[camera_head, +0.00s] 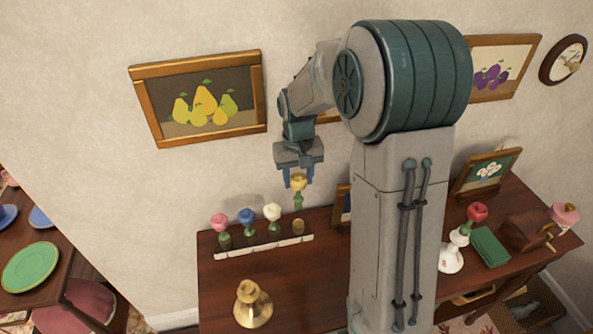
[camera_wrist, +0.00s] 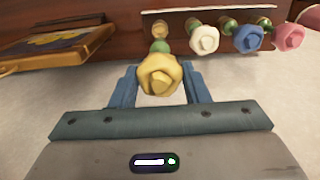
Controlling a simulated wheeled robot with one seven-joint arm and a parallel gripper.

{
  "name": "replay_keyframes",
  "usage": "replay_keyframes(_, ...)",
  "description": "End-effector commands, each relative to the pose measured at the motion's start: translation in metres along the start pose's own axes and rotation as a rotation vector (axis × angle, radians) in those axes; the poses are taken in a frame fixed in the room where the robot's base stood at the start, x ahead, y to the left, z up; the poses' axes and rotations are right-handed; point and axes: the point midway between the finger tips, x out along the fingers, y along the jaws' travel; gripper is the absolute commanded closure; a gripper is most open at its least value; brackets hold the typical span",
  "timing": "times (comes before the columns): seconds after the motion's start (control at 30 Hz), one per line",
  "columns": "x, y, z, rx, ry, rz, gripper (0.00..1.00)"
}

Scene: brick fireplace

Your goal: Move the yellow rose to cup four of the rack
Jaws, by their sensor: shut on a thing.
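The yellow rose (camera_head: 298,185) is held upright by my gripper (camera_head: 297,178), with its green stem hanging below the fingers. The rose also shows in the wrist view (camera_wrist: 159,75), between the two blue fingers (camera_wrist: 160,88). The white rack (camera_head: 262,247) stands on the wooden table below. Pink (camera_head: 219,222), blue (camera_head: 247,216) and white (camera_head: 272,213) roses stand in its cups from left to right. The rightmost cup (camera_head: 299,227) looks empty, and the rose is above it. In the wrist view that cup (camera_wrist: 160,29) lies just beyond the rose's stem.
A brass bell-shaped thing (camera_head: 253,304) stands in front of the rack. A framed picture (camera_head: 343,206) stands right of the rack, partly hidden by my arm. A white vase (camera_head: 452,254) with a red rose (camera_head: 477,213) is farther right.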

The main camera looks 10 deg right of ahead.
Motion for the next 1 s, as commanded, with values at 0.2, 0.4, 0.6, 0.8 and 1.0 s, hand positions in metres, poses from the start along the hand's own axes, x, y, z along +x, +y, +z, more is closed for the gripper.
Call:
replay_keyframes(0.2,0.000,0.001,0.000,-0.001,0.001,-0.001,0.75)
replay_keyframes(0.4,0.007,0.001,0.000,-0.006,0.000,-0.002,0.75)
replay_keyframes(0.6,0.023,0.001,0.000,-0.006,0.000,-0.002,0.75)
replay_keyframes(0.8,0.043,0.001,0.000,-0.006,-0.001,-0.002,0.75)
replay_keyframes(1.0,0.057,0.001,0.000,-0.006,0.001,-0.002,0.75)
